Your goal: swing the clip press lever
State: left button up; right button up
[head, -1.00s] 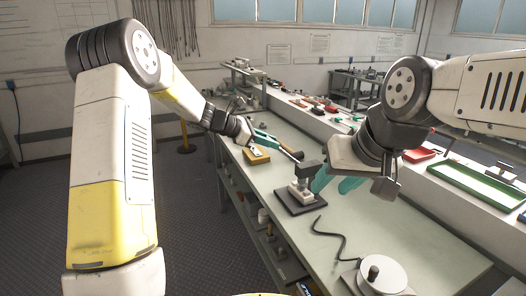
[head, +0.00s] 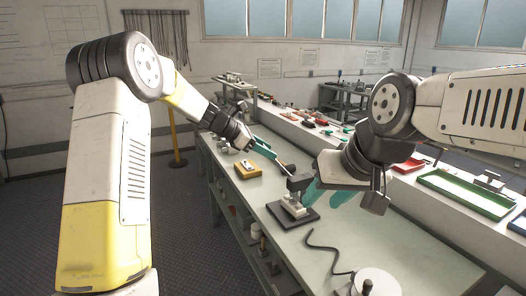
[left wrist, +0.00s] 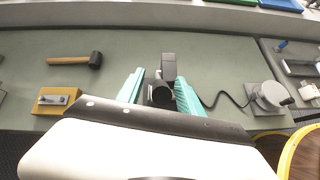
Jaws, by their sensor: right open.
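The clip press (head: 291,206) stands on a dark base plate on the bench, with a pale body and a dark block on top. Its lever (head: 287,166) reaches up and left toward my left gripper (head: 266,147). In the left wrist view the teal fingers of my left gripper (left wrist: 160,92) are apart, on either side of the lever's dark round end (left wrist: 161,94); I cannot tell whether they touch it. My right gripper (head: 328,195) is beside the press on the right, its teal fingers apart, partly hidden by its own wrist.
A yellow block with a metal part (head: 247,169) lies left of the press. A hammer (left wrist: 80,60) shows in the left wrist view. Red and green trays (head: 465,192) sit on the raised shelf at right.

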pick_arm(q)
jog(key=v, duration=0.7)
jog(key=shift+s+a+r, duration=0.15)
jog(key=shift+a+r, duration=0.05)
jog(key=shift+a, duration=0.15)
jog(key=s+a+r+m+y, duration=0.25)
jog(key=s+m, duration=0.25)
jog(key=s, duration=0.3)
jog(key=s+a+r+m+y, duration=0.1)
jog(key=s+a+r+m, duration=0.2)
jog(key=s, duration=0.6)
jog(key=s+a+f+m+t+y, duration=0.1)
jog(key=s+a+f+m+y, duration=0.1)
jog(key=s+a+m, duration=0.2)
jog(key=s+a+f+m+t+y, duration=0.1)
jog(key=s+a+m, duration=0.3)
jog(key=s+m, duration=0.4)
jog(key=s+f+y, duration=0.1)
jog(key=s, duration=0.4)
jog(key=shift+s+f+m+t, duration=0.25)
jog(key=shift+f+m+t, duration=0.05)
jog(key=shift+f, duration=0.05)
